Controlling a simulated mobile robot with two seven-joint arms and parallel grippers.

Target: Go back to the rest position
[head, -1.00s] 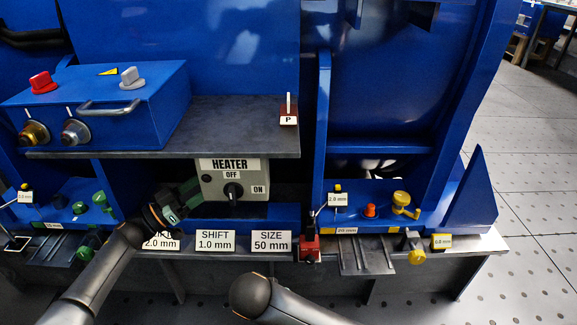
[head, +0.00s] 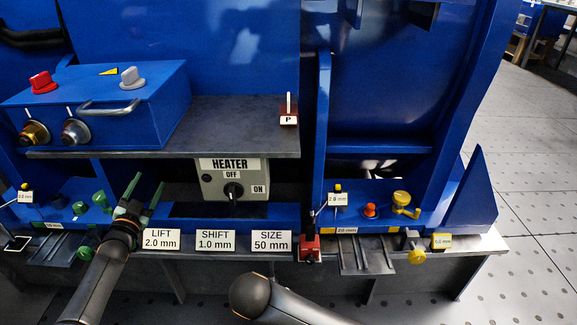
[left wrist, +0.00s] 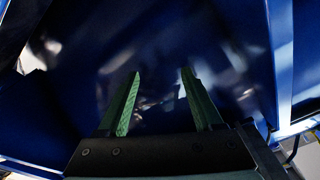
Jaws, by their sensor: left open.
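My left gripper (head: 145,188) is in the head view, left of the grey heater box (head: 222,184) and in front of the blue machine. Its two green fingers point up and are spread apart with nothing between them. In the left wrist view the same open gripper (left wrist: 160,100) shows empty fingers in front of dark blue machine surfaces. The heater knob (head: 233,191) sits on the box between the OFF and ON labels. My right arm shows at the bottom centre of the head view, but its gripper is not visible.
A blue control box (head: 110,100) with knobs and a handle stands on the grey shelf (head: 230,130) at upper left. Labels for LIFT (head: 161,239), SHIFT (head: 215,240) and SIZE (head: 271,241) line the lower ledge. Yellow and red fittings sit at right. Open floor lies far right.

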